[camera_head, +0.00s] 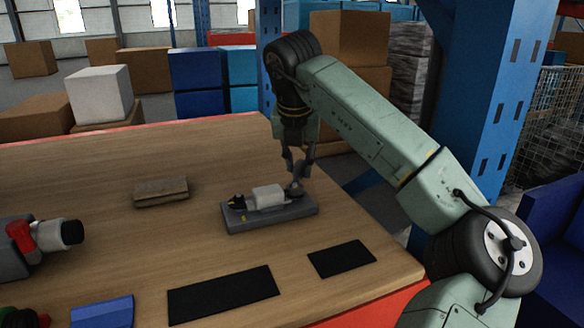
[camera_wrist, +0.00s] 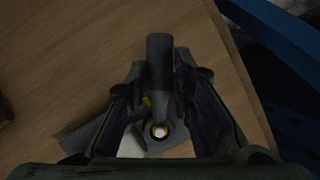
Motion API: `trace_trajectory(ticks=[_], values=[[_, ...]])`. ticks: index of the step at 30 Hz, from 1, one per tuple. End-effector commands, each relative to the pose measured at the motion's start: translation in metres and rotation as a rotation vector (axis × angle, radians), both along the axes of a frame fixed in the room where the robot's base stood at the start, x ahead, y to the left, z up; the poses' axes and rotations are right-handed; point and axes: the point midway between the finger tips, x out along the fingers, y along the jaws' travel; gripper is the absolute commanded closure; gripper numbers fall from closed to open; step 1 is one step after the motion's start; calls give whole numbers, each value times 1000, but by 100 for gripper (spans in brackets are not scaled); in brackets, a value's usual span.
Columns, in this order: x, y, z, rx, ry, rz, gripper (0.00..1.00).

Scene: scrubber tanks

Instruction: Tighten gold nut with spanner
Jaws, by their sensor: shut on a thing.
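My gripper (camera_head: 299,166) points down over the right end of the grey fixture (camera_head: 245,224) on the table. In the wrist view my gripper (camera_wrist: 160,88) is shut on the dark grey spanner (camera_wrist: 159,55), whose handle runs up between the fingers. The spanner also shows below the fingers in the head view (camera_head: 299,181). Its ring end appears around the gold nut (camera_wrist: 160,131), a thin gold rim with a bright centre. I cannot tell how deep the ring sits on it. In the head view the nut is hidden. A white cylinder (camera_head: 266,197) lies on the fixture.
A brown block (camera_head: 160,191) lies left of the fixture on the wooden table (camera_head: 110,215). Two black mats (camera_head: 222,294) (camera_head: 341,259) and a blue object (camera_head: 102,312) lie nearer. A red and black tool (camera_head: 45,236) is at the left edge. A blue post (camera_head: 480,100) stands behind my arm.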

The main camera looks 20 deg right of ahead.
Motion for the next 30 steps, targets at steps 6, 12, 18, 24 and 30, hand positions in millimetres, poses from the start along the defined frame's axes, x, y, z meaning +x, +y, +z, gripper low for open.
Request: trace_trajectory(ticks=[6,12,18,24,30], values=[[-7,-9,-2,-3,3,-186,100],[-11,-13,-1,-2,2,-313,100],[-14,-15,-1,0,3,-368,100],[-14,-15,0,0,3,-373,100],[-13,-15,0,1,3,-360,100]])
